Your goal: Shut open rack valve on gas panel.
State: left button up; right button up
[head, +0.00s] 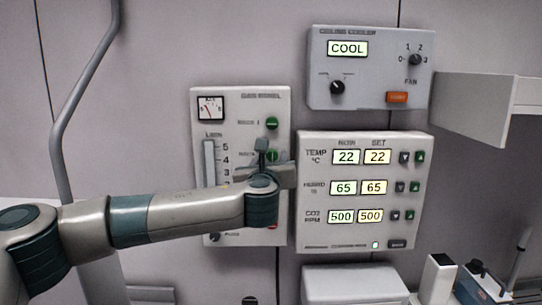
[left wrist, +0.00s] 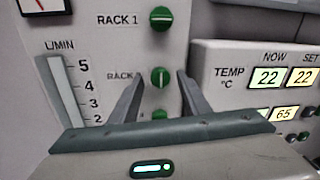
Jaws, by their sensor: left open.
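The gas panel (head: 240,105) is a pale wall box with a gauge, a flow tube and green round valve knobs. The RACK 1 knob (left wrist: 161,18) has its light bar lying across. The RACK 2 knob (left wrist: 160,77) below it has its bar upright. Another green knob (left wrist: 159,114) lower down is mostly hidden behind my gripper. My left gripper (left wrist: 160,77) is open, its fingertips to the left and right of the RACK 2 knob in the wrist view. I cannot tell whether they touch it. In the head view my left gripper (head: 270,153) covers the panel's lower right.
A climate display box (head: 310,238) hangs close to the right of the gas panel. A cooler control box (head: 370,97) is above it. A grey shelf (head: 470,100) juts out at the right. A bent grey pipe (head: 85,75) runs at the left.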

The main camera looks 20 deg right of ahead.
pick_arm(q)
jog(key=shift+w, duration=0.1)
jog(key=c, duration=1)
jog(key=shift+c, duration=0.2)
jog(key=shift+f, duration=0.1)
